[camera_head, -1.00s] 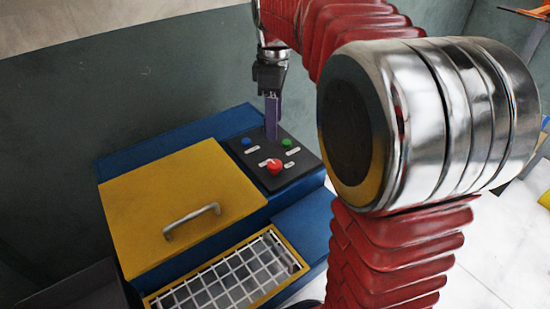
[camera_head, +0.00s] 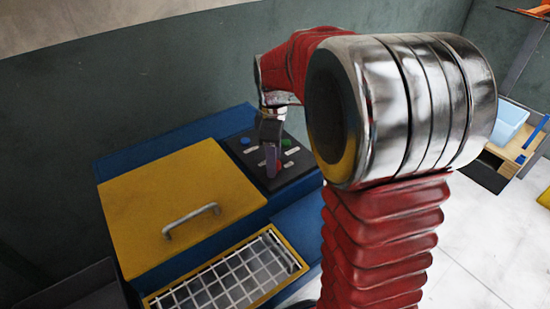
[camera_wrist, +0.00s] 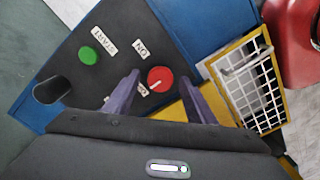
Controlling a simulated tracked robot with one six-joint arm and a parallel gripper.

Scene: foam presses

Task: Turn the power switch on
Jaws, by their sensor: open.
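The power switch is a red round knob (camera_wrist: 160,79) with a pale pointer line, on a black control panel (camera_wrist: 160,32). An ON label (camera_wrist: 140,50) is beside it, and another label is partly hidden by a finger. The pointer appears directed toward the partly hidden label. My gripper (camera_wrist: 159,81) is open, its two purple fingers apart on either side of the knob in the wrist view. Whether they touch it cannot be told. In the head view my gripper (camera_head: 271,163) is over the panel and hides most of the knob (camera_head: 279,167).
The blue press has a shut yellow lid (camera_head: 170,195) with a metal handle and a wire grid (camera_head: 235,268) in front. A wall stands behind.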

